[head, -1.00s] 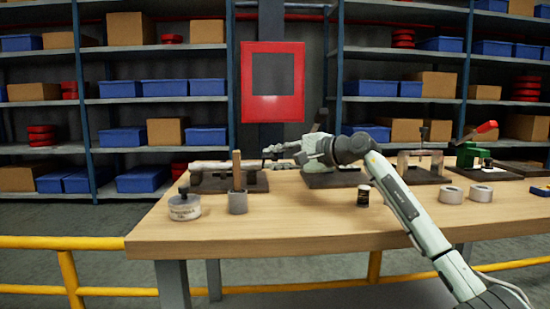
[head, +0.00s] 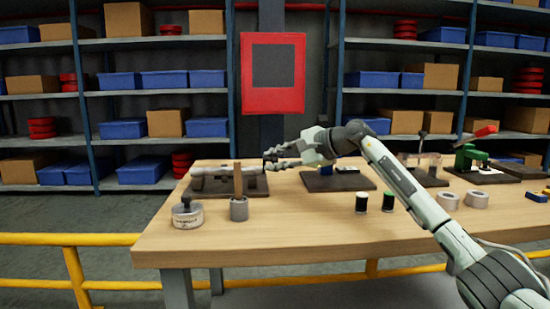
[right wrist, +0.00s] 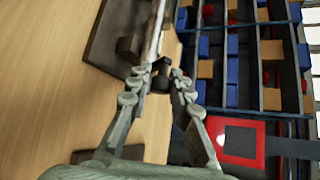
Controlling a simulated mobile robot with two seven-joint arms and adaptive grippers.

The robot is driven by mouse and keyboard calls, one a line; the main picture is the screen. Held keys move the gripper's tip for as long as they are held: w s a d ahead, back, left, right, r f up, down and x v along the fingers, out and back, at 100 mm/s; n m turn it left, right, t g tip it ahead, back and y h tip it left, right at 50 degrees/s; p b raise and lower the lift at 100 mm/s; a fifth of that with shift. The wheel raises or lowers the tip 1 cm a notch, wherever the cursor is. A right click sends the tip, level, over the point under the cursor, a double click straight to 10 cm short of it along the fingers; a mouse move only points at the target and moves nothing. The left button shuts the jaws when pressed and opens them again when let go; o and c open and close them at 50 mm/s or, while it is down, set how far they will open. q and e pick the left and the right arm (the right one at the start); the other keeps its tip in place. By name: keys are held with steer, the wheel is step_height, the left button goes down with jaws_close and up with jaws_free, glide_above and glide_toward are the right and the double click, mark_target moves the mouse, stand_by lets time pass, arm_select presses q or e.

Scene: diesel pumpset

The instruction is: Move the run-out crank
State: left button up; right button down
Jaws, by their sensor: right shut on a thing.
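The run-out crank is the small dark piece (head: 270,157) at the right end of a pale horizontal shaft (head: 222,172). The shaft rests on supports over a dark base plate (head: 257,188) at the table's left. My right gripper (head: 277,158) reaches in from the right and is shut on the crank. In the right wrist view the dark crank (right wrist: 163,72) sits between my two fingertips (right wrist: 162,78), with the shaft beyond. The fingers partly hide the crank. My left gripper is not in view.
A grey cup with a wooden handle (head: 239,209) and a round lidded tin (head: 187,215) stand in front of the fixture. Spools (head: 362,203), grey rings (head: 477,198) and other fixtures (head: 478,160) lie to the right. The front middle of the table is clear.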

steer(key=shift+w+r, duration=0.1)
steer(key=shift+r, duration=0.2)
steer(key=c, duration=1.6)
jaws_free()
steer(key=shift+o, duration=0.9)
steer(key=shift+f, duration=0.2)
steer(key=v, duration=1.2)
